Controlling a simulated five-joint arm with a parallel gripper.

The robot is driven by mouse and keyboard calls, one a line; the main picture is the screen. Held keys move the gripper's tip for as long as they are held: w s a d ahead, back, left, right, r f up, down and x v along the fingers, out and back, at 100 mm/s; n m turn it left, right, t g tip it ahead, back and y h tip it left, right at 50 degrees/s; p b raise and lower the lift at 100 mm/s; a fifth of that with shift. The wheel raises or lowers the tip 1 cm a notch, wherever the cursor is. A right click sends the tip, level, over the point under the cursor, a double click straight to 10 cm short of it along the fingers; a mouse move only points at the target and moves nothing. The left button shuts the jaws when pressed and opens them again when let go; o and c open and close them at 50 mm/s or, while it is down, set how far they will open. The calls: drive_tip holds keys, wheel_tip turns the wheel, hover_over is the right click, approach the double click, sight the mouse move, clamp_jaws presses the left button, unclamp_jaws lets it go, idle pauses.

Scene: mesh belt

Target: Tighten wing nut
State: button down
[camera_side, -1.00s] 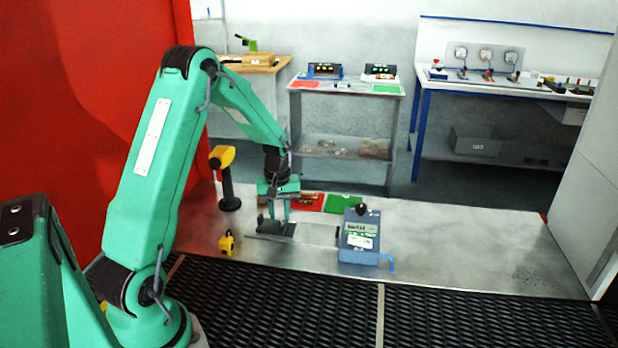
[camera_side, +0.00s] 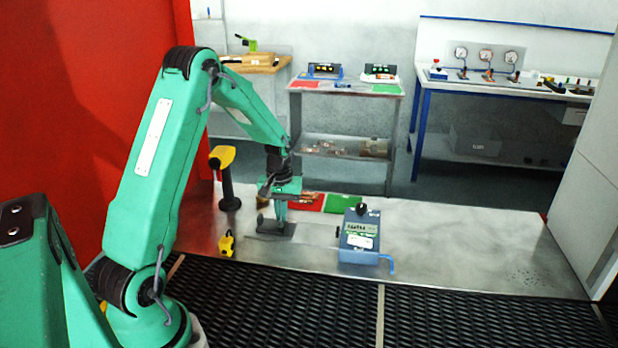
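My gripper (camera_side: 281,218) points straight down over a small dark fixture (camera_side: 264,226) on the metal tabletop. Its fingertips reach down to the fixture, at the fixture's right part. The fingers look narrow and overlap from this side, so I cannot tell whether they are open or shut. The wing nut is too small or hidden to make out at the fingertips. A blue device (camera_side: 360,236) with a dark knob on top and a light label stands to the right of the fixture, apart from my gripper.
A yellow-topped black post (camera_side: 226,180) stands left of my gripper, and a small yellow item (camera_side: 227,244) sits at front left. Red (camera_side: 309,203) and green (camera_side: 344,203) patches lie behind. The metal tabletop (camera_side: 470,245) is clear at the right.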

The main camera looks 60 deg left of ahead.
drive_tip(key=c, duration=1.6)
unclamp_jaws()
drive_tip(key=shift+c, duration=0.2)
drive_tip(key=shift+r, duration=0.2)
drive_tip(key=shift+r, duration=3.75)
